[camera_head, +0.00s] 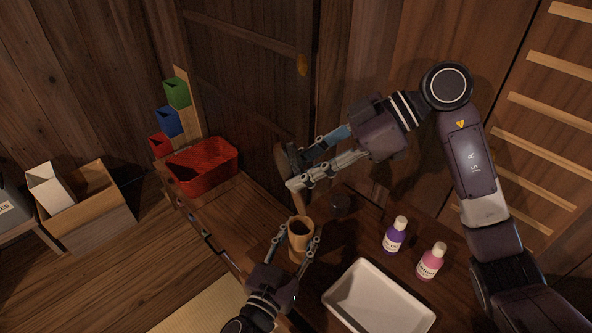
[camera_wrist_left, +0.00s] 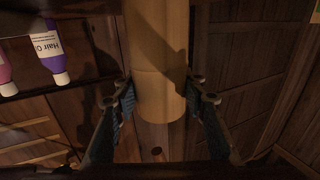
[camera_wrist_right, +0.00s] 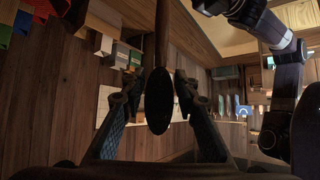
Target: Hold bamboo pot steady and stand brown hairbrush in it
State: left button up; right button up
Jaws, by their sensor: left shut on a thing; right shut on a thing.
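The bamboo pot (camera_head: 299,246) stands upright on the dark wooden top. It also shows as a pale cylinder in the left wrist view (camera_wrist_left: 158,95). My left gripper (camera_head: 296,242) is shut around its sides. The brown hairbrush (camera_head: 299,201) hangs upright, head up and handle down, with the handle's lower end just above or at the pot's mouth; I cannot tell whether it is inside. Its dark oval head shows in the right wrist view (camera_wrist_right: 160,101). My right gripper (camera_head: 300,168) is shut on the brush near its head, above the pot.
A purple bottle (camera_head: 394,238) and a pink bottle (camera_head: 431,262) stand farther right. A white tray (camera_head: 336,296) lies in front. A red basket (camera_head: 177,184) sits at the back left.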

notch_tip(320, 180, down, 12)
jog(key=w+d+m+t+y, duration=0.1)
jog(key=d+m+t+y, duration=0.1)
jog(key=m+t, duration=0.2)
dwell(1.8)
jog(key=shift+w+d+f, duration=0.1)
jog(key=shift+f, duration=0.05)
jog(key=o, duration=1.2)
jog(key=shift+o, duration=0.2)
